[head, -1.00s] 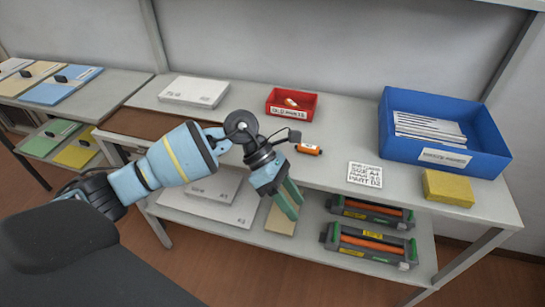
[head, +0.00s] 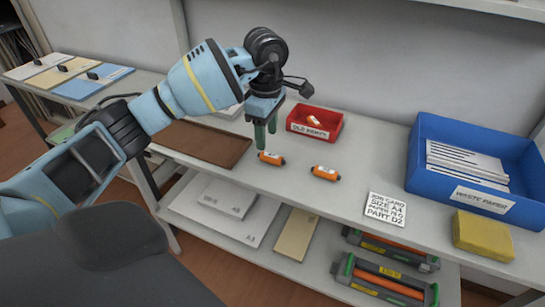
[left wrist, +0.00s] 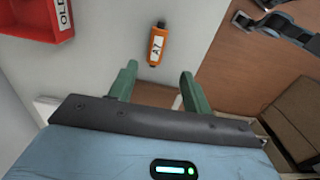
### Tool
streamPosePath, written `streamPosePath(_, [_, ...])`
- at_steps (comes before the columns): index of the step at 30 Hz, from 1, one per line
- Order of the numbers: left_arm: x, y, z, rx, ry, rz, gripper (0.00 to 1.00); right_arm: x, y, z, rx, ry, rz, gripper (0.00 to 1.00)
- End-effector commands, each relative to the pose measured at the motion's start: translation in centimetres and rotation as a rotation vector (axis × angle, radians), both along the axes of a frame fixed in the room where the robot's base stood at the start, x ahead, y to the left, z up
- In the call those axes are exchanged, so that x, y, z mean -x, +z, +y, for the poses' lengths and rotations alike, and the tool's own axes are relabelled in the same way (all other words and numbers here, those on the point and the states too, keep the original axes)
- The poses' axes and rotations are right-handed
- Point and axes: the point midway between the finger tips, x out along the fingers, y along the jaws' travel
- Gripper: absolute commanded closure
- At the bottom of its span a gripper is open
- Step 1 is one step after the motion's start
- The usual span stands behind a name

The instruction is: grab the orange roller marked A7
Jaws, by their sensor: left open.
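An orange roller (head: 271,158) with dark ends lies on the top shelf, just below my left gripper (head: 266,139) in the head view. In the left wrist view, an orange roller (left wrist: 157,46) shows a white label reading A7. It lies beyond the gap between the fingertips (left wrist: 159,70), not between the fingers. My left gripper is open and empty, fingers pointing down. A second orange roller (head: 325,173) lies to the right; I cannot read its label. My right gripper is not in view.
A red bin (head: 314,133) holding an orange piece stands behind the rollers. A brown tray (head: 203,143) lies to the left. To the right are a white card (head: 385,209), a blue waste-paper bin (head: 490,188) and a yellow block (head: 484,236). Larger cartridges sit on the lower shelf.

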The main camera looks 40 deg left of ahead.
Motion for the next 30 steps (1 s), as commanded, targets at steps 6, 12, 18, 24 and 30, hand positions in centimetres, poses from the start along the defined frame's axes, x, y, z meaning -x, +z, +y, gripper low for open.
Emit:
streamPosePath(6, [0.0, -1.9, -0.1, 0.002, 0.0, 0.003, 0.51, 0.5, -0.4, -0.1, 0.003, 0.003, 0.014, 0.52])
streamPosePath(12, [-0.1, -2.4, -0.2, 0.002, 0.0, 0.003, 0.51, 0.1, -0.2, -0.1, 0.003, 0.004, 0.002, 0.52])
streamPosePath(18, [-0.7, -4.9, -0.7, 0.002, 0.0, 0.005, 0.51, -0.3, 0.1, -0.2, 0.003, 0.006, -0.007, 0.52])
streamPosePath(24, [-0.7, -7.0, -0.6, 0.001, -0.001, 0.001, 0.51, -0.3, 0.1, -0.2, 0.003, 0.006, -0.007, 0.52])
streamPosePath(30, [-0.8, -7.0, -0.6, 0.002, -0.001, 0.0, 0.51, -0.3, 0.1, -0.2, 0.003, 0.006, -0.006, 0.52])
